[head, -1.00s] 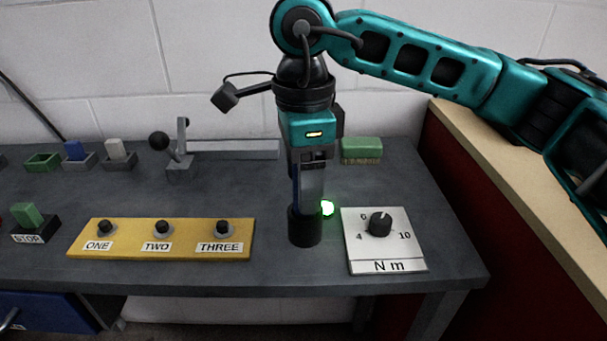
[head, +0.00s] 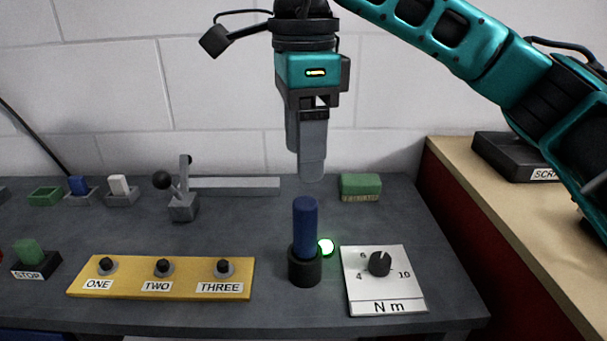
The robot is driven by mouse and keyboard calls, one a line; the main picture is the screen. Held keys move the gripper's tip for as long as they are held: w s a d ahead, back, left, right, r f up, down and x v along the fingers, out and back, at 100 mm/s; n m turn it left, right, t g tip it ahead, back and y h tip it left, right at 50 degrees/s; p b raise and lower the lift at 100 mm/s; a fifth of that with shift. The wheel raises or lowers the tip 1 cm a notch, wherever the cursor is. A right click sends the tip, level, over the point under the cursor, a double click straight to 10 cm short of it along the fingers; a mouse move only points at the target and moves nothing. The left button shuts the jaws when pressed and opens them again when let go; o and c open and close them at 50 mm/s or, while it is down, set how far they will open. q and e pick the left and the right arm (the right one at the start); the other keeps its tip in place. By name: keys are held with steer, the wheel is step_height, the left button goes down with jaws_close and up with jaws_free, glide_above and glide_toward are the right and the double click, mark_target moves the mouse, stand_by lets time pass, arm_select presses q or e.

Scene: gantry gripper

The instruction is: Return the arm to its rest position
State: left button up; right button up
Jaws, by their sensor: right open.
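My right gripper (head: 311,180) hangs fingers-down above the bench, open and empty, on the teal right arm (head: 480,50) that comes in from the upper right. Below it, a blue cylinder (head: 305,228) stands upright in a black round holder (head: 305,267). The fingertips are a little above the cylinder's top and apart from it. My left gripper does not show.
Around the holder are a lit green lamp (head: 326,247), a white dial plate (head: 385,292) and a yellow button panel (head: 160,277). A lever (head: 183,195) and green block (head: 360,187) stand behind. A black scrap tray (head: 515,160) lies on the right counter.

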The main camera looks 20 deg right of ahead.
steer(key=shift+r, duration=0.8)
